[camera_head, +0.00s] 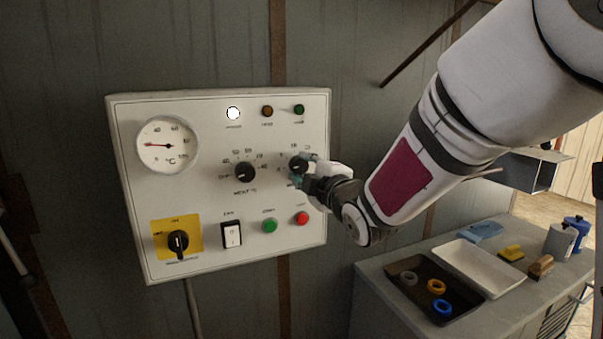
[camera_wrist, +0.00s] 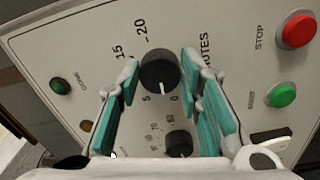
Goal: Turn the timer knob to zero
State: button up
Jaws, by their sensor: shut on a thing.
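The timer knob (camera_head: 298,163) is a black round knob on the right half of the white control panel (camera_head: 205,268). My gripper (camera_head: 302,170) reaches it from the right and partly hides it. In the wrist view the timer knob (camera_wrist: 160,68) sits between the teal finger pads of my gripper (camera_wrist: 160,74), which is shut on it. A white pointer line on the knob points between the printed 5 and 0. The marks 15 and 20 show on its other side, and part of the word MINUTES is beside it.
Left of the timer are a temperature knob (camera_head: 246,171) and a dial gauge (camera_head: 168,145). Below are a yellow-backed rotary switch (camera_head: 178,241), a white rocker switch (camera_head: 231,234), a green button (camera_head: 269,226) and a red stop button (camera_head: 302,218). A bench (camera_head: 375,271) with trays stands at right.

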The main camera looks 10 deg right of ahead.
jog(key=shift+n+b, duration=0.45)
jog(key=shift+n, duration=0.85)
jog(key=o, duration=1.2)
jog(key=shift+a, duration=0.1)
jog(key=shift+c, duration=0.2)
jog(key=v, duration=0.7)
jog(key=shift+s, duration=0.25)
